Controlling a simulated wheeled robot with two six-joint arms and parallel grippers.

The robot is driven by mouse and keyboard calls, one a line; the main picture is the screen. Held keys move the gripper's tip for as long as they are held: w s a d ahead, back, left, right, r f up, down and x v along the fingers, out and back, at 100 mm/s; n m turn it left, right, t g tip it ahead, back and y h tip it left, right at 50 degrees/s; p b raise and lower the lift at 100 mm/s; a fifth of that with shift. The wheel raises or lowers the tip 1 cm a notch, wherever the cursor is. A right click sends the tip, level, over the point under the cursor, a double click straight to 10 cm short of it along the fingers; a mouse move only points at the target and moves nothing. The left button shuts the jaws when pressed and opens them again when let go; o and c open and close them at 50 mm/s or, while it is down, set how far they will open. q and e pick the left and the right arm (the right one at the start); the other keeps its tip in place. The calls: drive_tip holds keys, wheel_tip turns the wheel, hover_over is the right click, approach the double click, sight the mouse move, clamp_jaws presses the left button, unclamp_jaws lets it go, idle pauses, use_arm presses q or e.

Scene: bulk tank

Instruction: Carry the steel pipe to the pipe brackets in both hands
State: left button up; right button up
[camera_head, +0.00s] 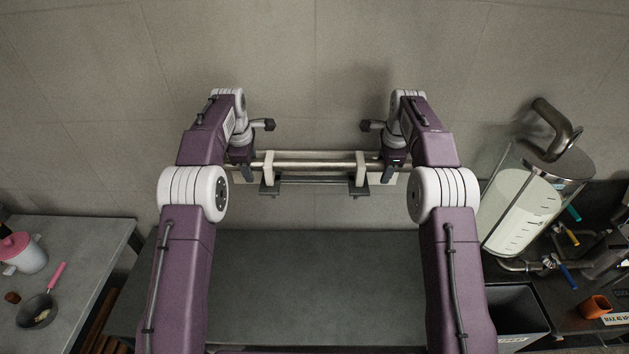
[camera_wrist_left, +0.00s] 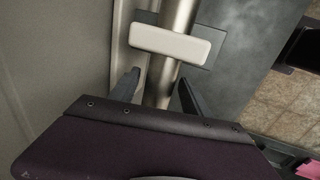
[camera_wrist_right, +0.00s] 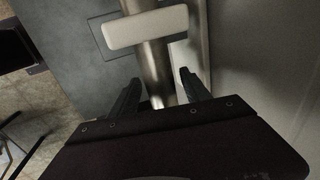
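The steel pipe (camera_head: 315,164) lies level along the back wall, behind the white front lips of the two pipe brackets, the left one (camera_head: 268,167) and the right one (camera_head: 360,168). It appears to rest in them. My left gripper (camera_head: 243,168) is at the pipe's left end, outside the left bracket. In the left wrist view its fingers (camera_wrist_left: 158,85) stand apart on either side of the pipe. My right gripper (camera_head: 393,165) is at the right end, outside the right bracket. In the right wrist view its fingers (camera_wrist_right: 160,88) are also apart, with the pipe between them.
A dark worktop (camera_head: 315,290) below the brackets is bare. A clear tank of white liquid (camera_head: 525,205) with valves stands at the right. A grey side table (camera_head: 85,260) at the left holds a pink-lidded jug (camera_head: 22,252) and a small pan (camera_head: 38,310).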

use_arm(q)
drive_tip(key=shift+r, duration=0.1)
drive_tip(key=v, duration=0.7)
drive_tip(key=shift+r, duration=0.15)
use_arm(e)
drive_tip(key=v, duration=0.7)
drive_tip(key=shift+r, duration=0.3)
drive_tip(key=shift+s, duration=0.1)
use_arm(q)
drive_tip(key=shift+s, duration=0.1)
